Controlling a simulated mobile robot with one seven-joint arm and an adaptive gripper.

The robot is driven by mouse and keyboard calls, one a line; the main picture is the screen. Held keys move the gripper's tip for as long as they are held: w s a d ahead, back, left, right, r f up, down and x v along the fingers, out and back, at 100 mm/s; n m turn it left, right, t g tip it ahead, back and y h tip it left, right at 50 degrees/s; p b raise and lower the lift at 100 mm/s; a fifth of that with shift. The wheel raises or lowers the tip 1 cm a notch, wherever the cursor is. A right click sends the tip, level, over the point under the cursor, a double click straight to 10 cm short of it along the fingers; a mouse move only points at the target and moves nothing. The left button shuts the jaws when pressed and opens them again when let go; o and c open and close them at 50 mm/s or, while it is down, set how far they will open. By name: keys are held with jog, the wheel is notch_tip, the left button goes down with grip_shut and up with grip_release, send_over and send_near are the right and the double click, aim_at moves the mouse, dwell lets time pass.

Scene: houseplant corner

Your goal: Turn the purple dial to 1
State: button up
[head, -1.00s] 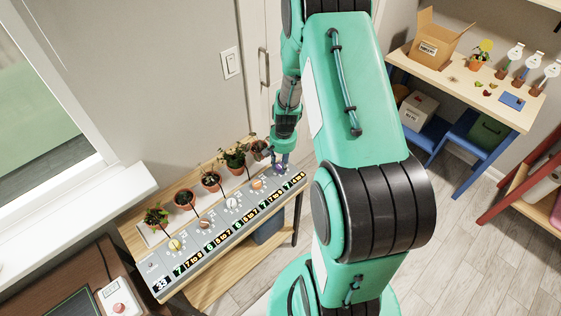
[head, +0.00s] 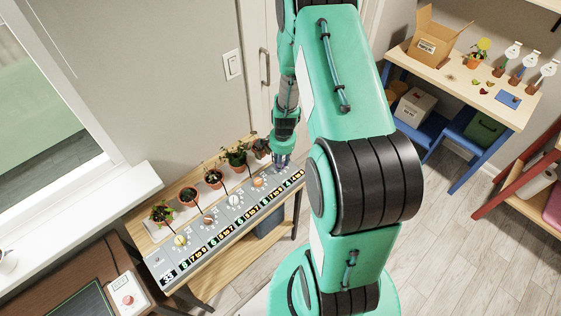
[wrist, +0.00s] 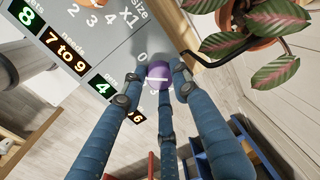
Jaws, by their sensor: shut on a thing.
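The purple dial (wrist: 158,74) is a round knob with a white pointer line, in the upper middle of the wrist view. It sits at the end of a grey control panel (head: 216,219). My gripper (wrist: 155,90) has blue fingers closed around the dial from several sides. In the head view my gripper (head: 281,160) is at the panel's right end and largely hides the dial. A 0 is printed just left of the dial in the wrist view. The dial's other marks are partly covered by my fingers, so I cannot tell its exact setting.
An orange dial (head: 257,182) is the neighbouring knob. A work table (head: 470,85) stands at the right.

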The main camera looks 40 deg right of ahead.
jog(key=shift+w+d+r, duration=0.2)
jog(key=shift+w+d, duration=0.1)
jog(key=shift+d, duration=0.05)
jog(key=o, duration=1.1)
jog(key=shift+s+a, duration=0.15)
jog(key=shift+f, duration=0.1)
jog(key=r, duration=1.2)
jog(key=shift+s, duration=0.4)
